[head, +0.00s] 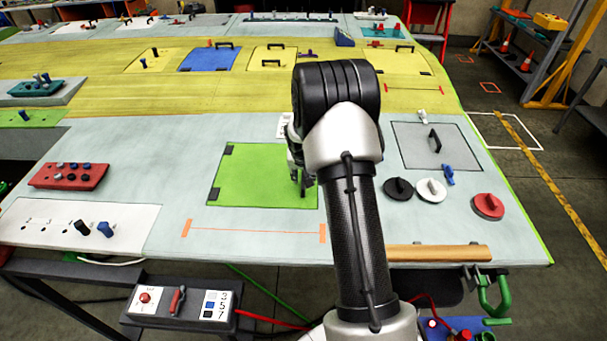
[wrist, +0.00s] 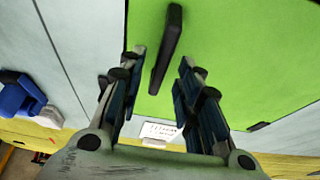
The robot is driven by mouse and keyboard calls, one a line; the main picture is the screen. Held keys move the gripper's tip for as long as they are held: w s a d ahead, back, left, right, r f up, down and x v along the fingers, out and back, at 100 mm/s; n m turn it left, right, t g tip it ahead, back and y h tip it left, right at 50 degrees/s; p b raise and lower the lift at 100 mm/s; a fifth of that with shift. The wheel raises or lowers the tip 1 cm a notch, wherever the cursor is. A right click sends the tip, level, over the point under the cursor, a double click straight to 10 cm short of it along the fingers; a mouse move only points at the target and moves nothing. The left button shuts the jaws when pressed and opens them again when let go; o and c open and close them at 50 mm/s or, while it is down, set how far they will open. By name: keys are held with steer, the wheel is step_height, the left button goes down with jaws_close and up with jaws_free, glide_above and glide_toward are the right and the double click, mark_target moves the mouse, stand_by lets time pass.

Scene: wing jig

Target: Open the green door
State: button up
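The green door (head: 258,175) is a flat square panel lying shut in the light blue surface, with two dark hinges on its left edge. It fills much of the wrist view (wrist: 235,50). Its black bar handle (wrist: 167,48) stands near the door's edge, and in the head view it is mostly hidden by my arm. My gripper (wrist: 164,60) is open, with a finger on either side of the handle's near end and visible gaps to both. In the head view my gripper (head: 296,160) is low over the door's right side, partly hidden by my arm.
A grey door (head: 438,147) with a black handle lies to the right. Black (head: 398,189), white (head: 431,190) and red (head: 488,206) round knobs stand nearby. A white label (head: 285,125) lies behind the green door.

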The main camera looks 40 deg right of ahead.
steer(key=shift+f, duration=0.15)
steer(key=shift+c, duration=0.2)
jaws_close()
stand_by(0.6)
